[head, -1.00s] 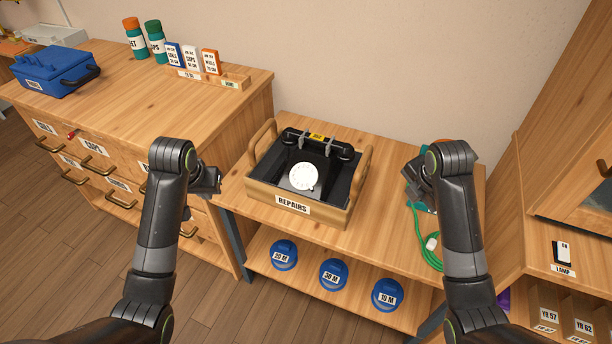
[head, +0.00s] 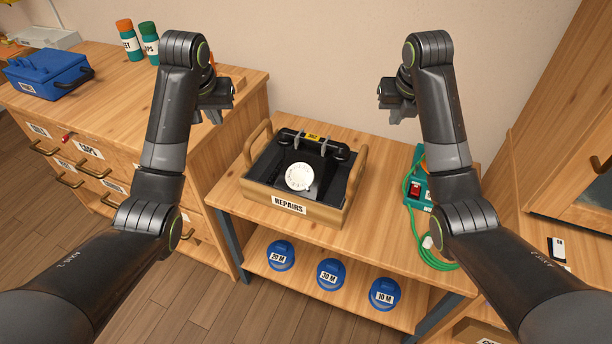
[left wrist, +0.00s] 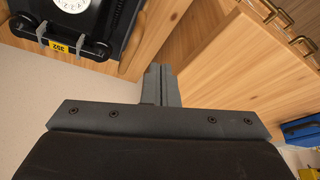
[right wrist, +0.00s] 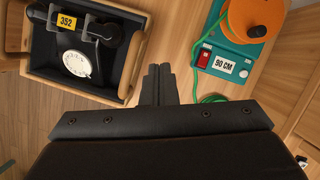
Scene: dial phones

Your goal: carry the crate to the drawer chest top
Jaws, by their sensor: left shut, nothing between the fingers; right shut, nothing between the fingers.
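The wooden crate labelled REPAIRS (head: 289,205) stands on the bench (head: 350,235), with a rounded handle at its left and right ends. A black dial phone (head: 312,160) with a white dial lies in it. The drawer chest top (head: 110,95) is to the left, beside the bench and slightly higher. My left gripper (head: 212,118) is shut and empty, raised up and left of the crate. My right gripper (head: 400,118) is shut and empty, raised up and right of it. The crate also shows in the right wrist view (right wrist: 75,88).
On the chest stand a blue toolbox (head: 48,72), an orange-capped bottle (head: 127,38) and a green-capped bottle (head: 149,42). A teal cord reel (right wrist: 240,45) sits right of the crate. Blue discs (head: 330,272) lie on the lower shelf. The chest's front middle is bare.

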